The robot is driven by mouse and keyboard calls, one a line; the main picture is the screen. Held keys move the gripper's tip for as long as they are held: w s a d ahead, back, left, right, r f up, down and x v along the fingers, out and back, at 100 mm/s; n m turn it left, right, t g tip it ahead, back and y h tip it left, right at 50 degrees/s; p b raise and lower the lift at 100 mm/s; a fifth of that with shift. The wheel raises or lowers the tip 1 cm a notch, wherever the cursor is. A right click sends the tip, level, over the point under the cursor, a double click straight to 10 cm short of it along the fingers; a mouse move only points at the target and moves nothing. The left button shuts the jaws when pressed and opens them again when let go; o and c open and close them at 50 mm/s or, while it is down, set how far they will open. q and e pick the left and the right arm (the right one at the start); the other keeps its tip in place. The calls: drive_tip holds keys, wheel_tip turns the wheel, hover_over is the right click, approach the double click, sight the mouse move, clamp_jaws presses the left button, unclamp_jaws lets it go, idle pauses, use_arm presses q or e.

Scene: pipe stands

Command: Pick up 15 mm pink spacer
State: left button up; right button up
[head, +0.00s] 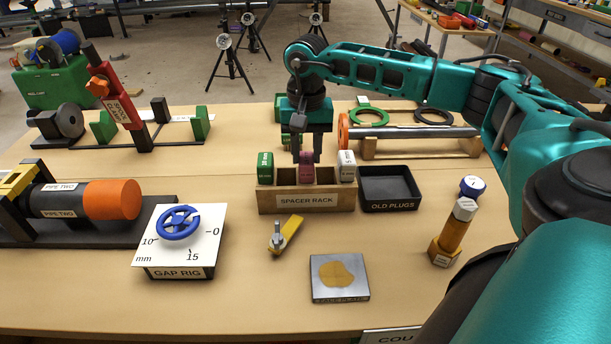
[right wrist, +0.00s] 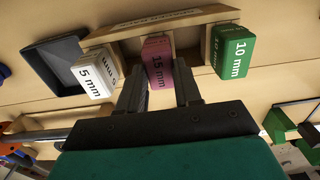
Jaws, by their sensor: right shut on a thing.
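The pink 15 mm spacer (right wrist: 158,63) is in the middle of the spacer rack (head: 306,199), between the green 10 mm spacer (head: 265,165) and the white 5 mm spacer (head: 347,165). My right gripper (head: 306,156) reaches down over the rack and is shut on the pink spacer. In the right wrist view its two fingers (right wrist: 160,92) stand on either side of the pink spacer, with the green spacer (right wrist: 233,52) to the right and the white one (right wrist: 98,73) to the left. In the head view the fingers partly cover the pink spacer. My left gripper is not in view.
The black old plugs tray (head: 388,187) stands right of the rack. The gap rig (head: 180,240), a yellow tool (head: 287,234) and a metal plate (head: 340,277) lie in front. A pipe on a wooden stand (head: 420,146) is behind. The table's front middle has free room.

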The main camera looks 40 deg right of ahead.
clamp_jaws()
drive_tip(key=shift+r, duration=0.15)
drive_tip(key=shift+r+p, duration=2.65)
drive_tip(key=shift+r, duration=1.2)
